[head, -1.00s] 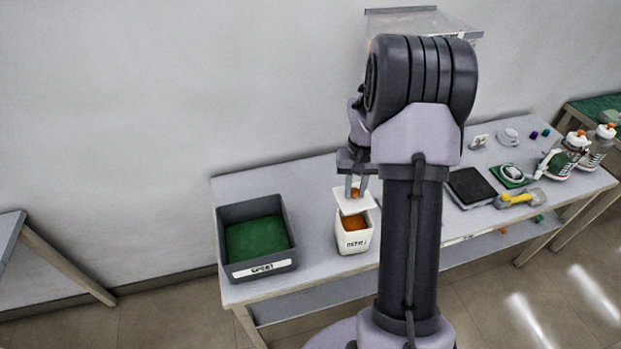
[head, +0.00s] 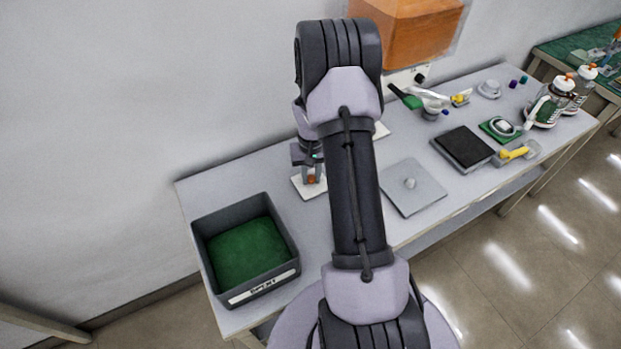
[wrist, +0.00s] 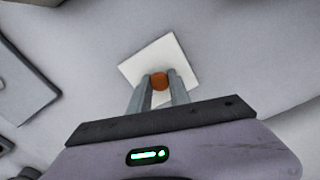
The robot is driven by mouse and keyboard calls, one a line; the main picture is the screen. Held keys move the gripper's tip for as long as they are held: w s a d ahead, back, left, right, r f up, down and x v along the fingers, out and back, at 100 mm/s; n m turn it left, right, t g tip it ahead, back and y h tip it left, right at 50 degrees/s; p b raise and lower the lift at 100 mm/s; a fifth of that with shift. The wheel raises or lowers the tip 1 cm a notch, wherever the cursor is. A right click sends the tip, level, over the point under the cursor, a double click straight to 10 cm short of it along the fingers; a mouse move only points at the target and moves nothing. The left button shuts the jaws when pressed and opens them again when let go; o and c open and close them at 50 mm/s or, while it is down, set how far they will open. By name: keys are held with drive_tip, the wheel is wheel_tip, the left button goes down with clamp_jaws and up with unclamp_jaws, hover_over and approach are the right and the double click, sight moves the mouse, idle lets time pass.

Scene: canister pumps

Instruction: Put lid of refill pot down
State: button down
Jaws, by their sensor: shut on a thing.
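The refill pot's lid (head: 305,189) is a flat white square plate with an orange-brown knob. In the head view it is level over the back left part of the table, at or just above the surface; I cannot tell if it touches. My gripper (head: 312,177) points down and is shut on the knob. In the wrist view the lid (wrist: 150,60) lies beyond my gripper (wrist: 159,86), whose two fingers press the knob (wrist: 159,80) from both sides. The refill pot is not in sight now; my arm may hide it.
A grey bin (head: 290,230) with a green bottom stands on the table (head: 190,189) left of the lid. A grey square plate with a knob (head: 412,195) lies right of my arm, with a black pad (head: 462,147) beyond. Bare table surrounds the lid.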

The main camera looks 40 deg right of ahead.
drive_tip(key=c, duration=1.2)
unclamp_jaws()
drive_tip(key=shift+w+f, duration=0.1)
